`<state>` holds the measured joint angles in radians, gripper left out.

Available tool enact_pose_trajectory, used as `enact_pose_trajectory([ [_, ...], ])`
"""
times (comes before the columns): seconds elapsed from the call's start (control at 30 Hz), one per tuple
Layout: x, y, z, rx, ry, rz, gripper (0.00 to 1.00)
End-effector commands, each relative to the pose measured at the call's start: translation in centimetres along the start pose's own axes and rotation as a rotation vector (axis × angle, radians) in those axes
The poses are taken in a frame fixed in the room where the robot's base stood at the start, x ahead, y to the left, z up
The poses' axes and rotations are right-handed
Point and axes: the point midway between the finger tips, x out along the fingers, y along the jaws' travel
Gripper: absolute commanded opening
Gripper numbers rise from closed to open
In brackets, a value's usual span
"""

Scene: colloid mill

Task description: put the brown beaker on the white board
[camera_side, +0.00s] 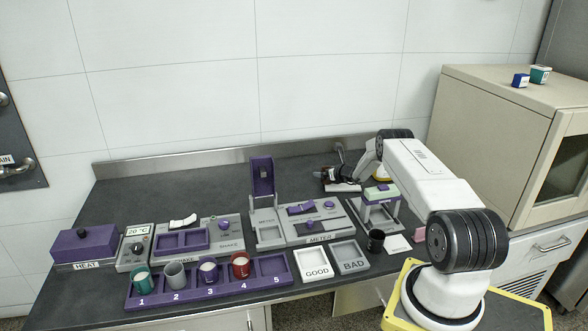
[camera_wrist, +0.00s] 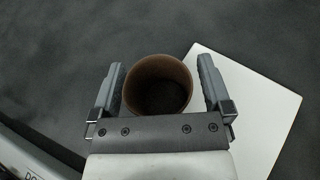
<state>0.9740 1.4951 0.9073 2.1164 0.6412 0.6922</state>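The brown beaker (camera_wrist: 158,84) stands between the two fingers of my gripper (camera_wrist: 162,78) in the wrist view, its mouth facing the camera. The fingers are apart on either side of it. The left finger is very close to its wall, and a narrow gap shows at the right. The white board (camera_wrist: 250,92) lies to the right; the beaker overlaps its left edge in this view. I cannot tell whether the beaker rests on it. In the side view my gripper (camera_side: 343,172) is at the back of the bench, beside a small white surface (camera_side: 346,187); the beaker is hard to make out there.
A grey stand with a green top (camera_side: 380,193) is close to my gripper's right. A purple rack (camera_side: 177,290) holds several cups.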

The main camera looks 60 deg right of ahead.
Motion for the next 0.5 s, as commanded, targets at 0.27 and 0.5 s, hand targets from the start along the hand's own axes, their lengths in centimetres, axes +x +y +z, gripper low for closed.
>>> enact_pose_trajectory([
  [0.27,-0.1,0.0,0.3,0.000,-0.001,0.000,1.00],
  [0.5,-1.0,-0.1,0.3,0.001,0.001,0.000,1.00],
])
